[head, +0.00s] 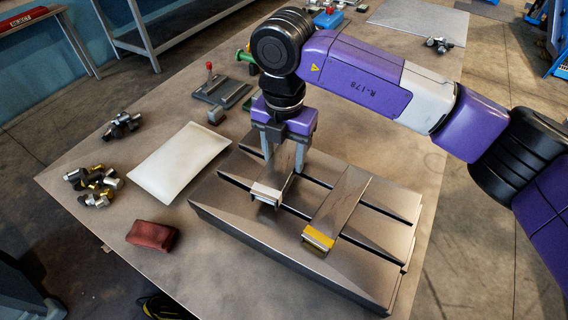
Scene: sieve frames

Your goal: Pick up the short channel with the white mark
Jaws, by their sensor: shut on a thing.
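The short metal channel with the white mark (278,184) lies along the top of a slotted steel block (255,232), its white-marked end toward the front left. My gripper (285,164) points down over its rear part, with one finger on each side, shut on it. I cannot tell whether the channel is clear of the block or resting on it. A longer channel with a yellow mark (341,205) lies to its right on the same block, apart from my gripper.
Left of the block are a white pouch (180,162), a dark red pouch (152,236) and several metal fittings (94,185). A grey fixture with a red-knobbed lever (222,90) stands behind.

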